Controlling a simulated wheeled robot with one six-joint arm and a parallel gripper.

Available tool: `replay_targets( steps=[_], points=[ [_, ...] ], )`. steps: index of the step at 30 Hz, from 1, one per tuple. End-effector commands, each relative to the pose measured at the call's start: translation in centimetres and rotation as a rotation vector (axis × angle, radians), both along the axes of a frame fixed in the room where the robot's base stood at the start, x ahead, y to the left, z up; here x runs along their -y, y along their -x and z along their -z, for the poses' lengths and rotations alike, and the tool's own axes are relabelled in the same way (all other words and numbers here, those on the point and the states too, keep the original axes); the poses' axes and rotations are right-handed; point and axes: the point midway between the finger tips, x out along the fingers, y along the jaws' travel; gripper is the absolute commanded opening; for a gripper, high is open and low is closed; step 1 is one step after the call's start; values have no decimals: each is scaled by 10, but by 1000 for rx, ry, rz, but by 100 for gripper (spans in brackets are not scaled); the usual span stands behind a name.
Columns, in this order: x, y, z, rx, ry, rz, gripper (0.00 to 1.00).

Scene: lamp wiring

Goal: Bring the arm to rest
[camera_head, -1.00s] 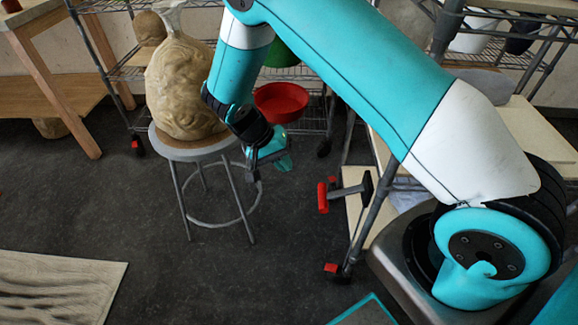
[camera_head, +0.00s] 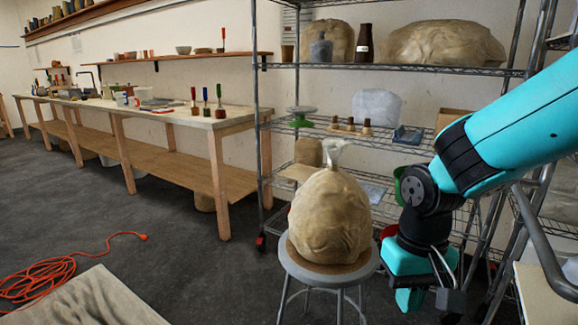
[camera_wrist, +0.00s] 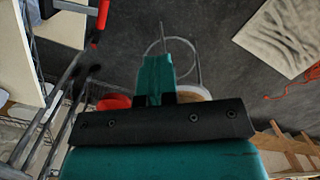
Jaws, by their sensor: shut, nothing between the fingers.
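My arm (camera_head: 520,125) comes in from the right in the head view and bends down at a black joint. My gripper (camera_head: 409,299) hangs low, to the right of a round stool (camera_head: 289,262) in the picture. In the wrist view my gripper (camera_wrist: 155,65) shows as teal fingers pointing away over the dark floor. The fingers are together with nothing between them. A lumpy tan bag (camera_head: 330,215) with a tied top stands on the stool. In the head view the arm hides part of the shelving behind it.
A wire shelf rack (camera_head: 262,130) stands behind the stool and arm. A long wooden workbench (camera_head: 215,122) runs along the left wall.

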Motion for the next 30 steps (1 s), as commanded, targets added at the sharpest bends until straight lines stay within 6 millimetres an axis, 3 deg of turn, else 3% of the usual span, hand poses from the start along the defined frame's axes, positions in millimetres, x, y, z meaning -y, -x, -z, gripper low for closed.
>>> replay_targets(
  steps=[1, 6, 14, 16, 30],
  points=[
    [-5, 17, -18, 29, -53, -64, 0],
    [-20, 68, -53, 97, -197, -264, 0],
    [-36, 135, -83, 199, -345, -511, 0],
    [-36, 135, -107, 197, -349, -519, 0],
    [-36, 134, -212, 194, -346, -513, 0]
  ],
)
